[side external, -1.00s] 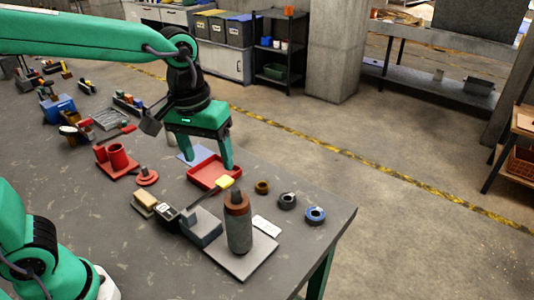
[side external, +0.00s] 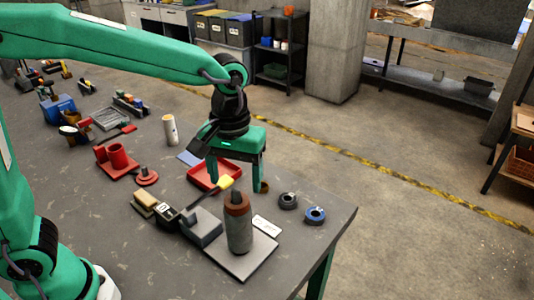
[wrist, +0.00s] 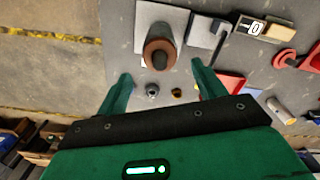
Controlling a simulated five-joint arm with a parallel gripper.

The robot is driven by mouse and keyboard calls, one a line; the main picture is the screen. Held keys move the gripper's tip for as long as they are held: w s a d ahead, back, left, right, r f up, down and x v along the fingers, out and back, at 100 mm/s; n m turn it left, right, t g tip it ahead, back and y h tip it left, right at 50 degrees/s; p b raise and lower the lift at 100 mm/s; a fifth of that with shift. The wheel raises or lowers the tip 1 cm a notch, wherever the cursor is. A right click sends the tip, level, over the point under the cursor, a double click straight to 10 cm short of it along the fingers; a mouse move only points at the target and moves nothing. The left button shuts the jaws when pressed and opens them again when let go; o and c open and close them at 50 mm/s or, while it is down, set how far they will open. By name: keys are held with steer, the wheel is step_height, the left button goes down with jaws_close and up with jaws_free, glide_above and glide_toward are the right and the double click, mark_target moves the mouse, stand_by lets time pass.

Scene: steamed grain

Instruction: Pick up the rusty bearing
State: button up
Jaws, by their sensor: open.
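The rusty bearing (side external: 264,187), a small brown-gold ring, lies on the grey table between the red tray and the dark bearing. In the side view my gripper's right finger partly covers it. The wrist view shows the rusty bearing (wrist: 176,93) between the two fingers, nearer the right one. My gripper (side external: 235,186) is open and empty, with its fingers pointing down over the red tray and the bearing. In the wrist view the open gripper (wrist: 161,72) also spans the dark bearing (wrist: 152,90).
A dark bearing (side external: 288,201) and a blue bearing (side external: 315,215) lie to the right. A red tray (side external: 198,184) is under the gripper. A tall grey cylinder with a brown top (side external: 239,230) stands in front on a grey plate (side external: 262,262). The table's right edge is close.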

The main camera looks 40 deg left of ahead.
mark_target(236, 191)
steer(key=shift+s+f, duration=0.1)
steer(key=shift+f, duration=2.55)
steer(key=c, duration=1.2)
steer(key=shift+o, duration=0.2)
steer(key=shift+r, duration=0.1)
steer(key=shift+r, duration=4.95)
